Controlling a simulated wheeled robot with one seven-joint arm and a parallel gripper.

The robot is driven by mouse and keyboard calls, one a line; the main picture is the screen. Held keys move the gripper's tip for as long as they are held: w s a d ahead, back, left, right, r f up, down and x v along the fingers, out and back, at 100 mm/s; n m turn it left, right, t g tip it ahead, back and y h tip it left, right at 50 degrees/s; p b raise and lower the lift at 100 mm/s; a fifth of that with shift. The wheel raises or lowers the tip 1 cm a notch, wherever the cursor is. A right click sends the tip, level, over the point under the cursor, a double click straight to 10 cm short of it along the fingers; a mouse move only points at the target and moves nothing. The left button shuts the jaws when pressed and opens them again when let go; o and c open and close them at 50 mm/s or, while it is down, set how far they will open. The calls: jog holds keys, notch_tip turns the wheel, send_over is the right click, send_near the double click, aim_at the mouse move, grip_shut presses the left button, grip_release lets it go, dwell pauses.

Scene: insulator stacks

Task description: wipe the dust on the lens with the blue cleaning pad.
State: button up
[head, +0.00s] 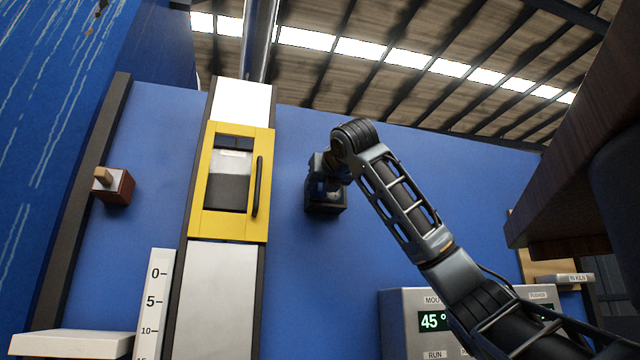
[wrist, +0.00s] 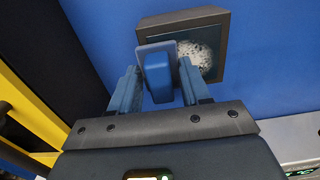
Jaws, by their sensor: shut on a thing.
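My gripper (wrist: 160,85) is shut on the blue cleaning pad (wrist: 157,78), which sits between its two fingers in the wrist view. The round lens (wrist: 198,58), speckled with grey dust, sits in a square dark housing (wrist: 225,30) on the blue wall. The pad is in front of the lens's left part and hides it; I cannot tell whether they touch.
Left of the housing is a yellow-framed door (head: 234,226) with a window and black handle. Farther left are a brown block with a peg (head: 115,187) and a white scale (head: 154,290). A grey panel (head: 405,305) reading 45 is below my arm. A dark overhang (head: 575,170) is at right.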

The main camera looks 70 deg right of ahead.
aim_at(341, 191)
jog(key=shift+s+d, duration=0.5)
jog(key=shift+s, duration=0.15)
jog(key=shift+s+d, duration=0.45)
jog(key=shift+s, duration=0.2)
jog(key=shift+s+d, duration=1.2)
jog(key=shift+d, duration=0.05)
jog(key=shift+w, duration=0.1)
jog(key=shift+w+a, duration=2.35)
jog(key=shift+w, duration=0.2)
jog(key=b+v, duration=0.1)
jog(key=v, duration=0.5)
jog(key=shift+b, duration=0.3)
jog(key=shift+s, duration=0.1)
